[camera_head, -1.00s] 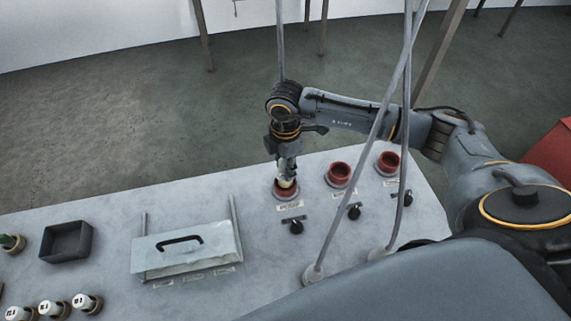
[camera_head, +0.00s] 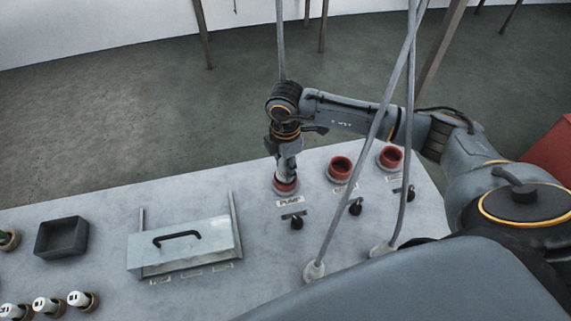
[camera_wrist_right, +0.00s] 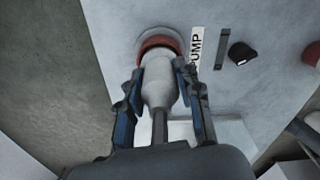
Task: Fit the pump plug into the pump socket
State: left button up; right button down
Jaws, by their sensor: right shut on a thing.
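The pump socket (camera_head: 286,186) is a red ring on the grey panel, left of two similar red sockets, with a label reading PUMP in front of it. My right gripper (camera_head: 287,163) points down at it and is shut on the pump plug. In the right wrist view the plug (camera_wrist_right: 159,82) is a pale, bottle-shaped body with a grey cable, held between the two fingers. Its front end is inside the red ring of the socket (camera_wrist_right: 160,41); how deep it sits is hidden. My left gripper is not in view.
Two more red sockets (camera_head: 340,168) (camera_head: 391,157) stand to the right, with black knobs (camera_head: 355,207) in front. Two grey cables (camera_head: 360,165) rise across the panel. A lidded box with a black handle (camera_head: 177,237), a dark tray (camera_head: 62,238) and several white plugs (camera_head: 45,306) are at left.

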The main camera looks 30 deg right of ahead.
jog(key=shift+f, duration=0.15)
jog(key=c, duration=0.8)
grip_release()
notch_tip(320, 180, up, 12)
jog(key=shift+f, duration=0.1)
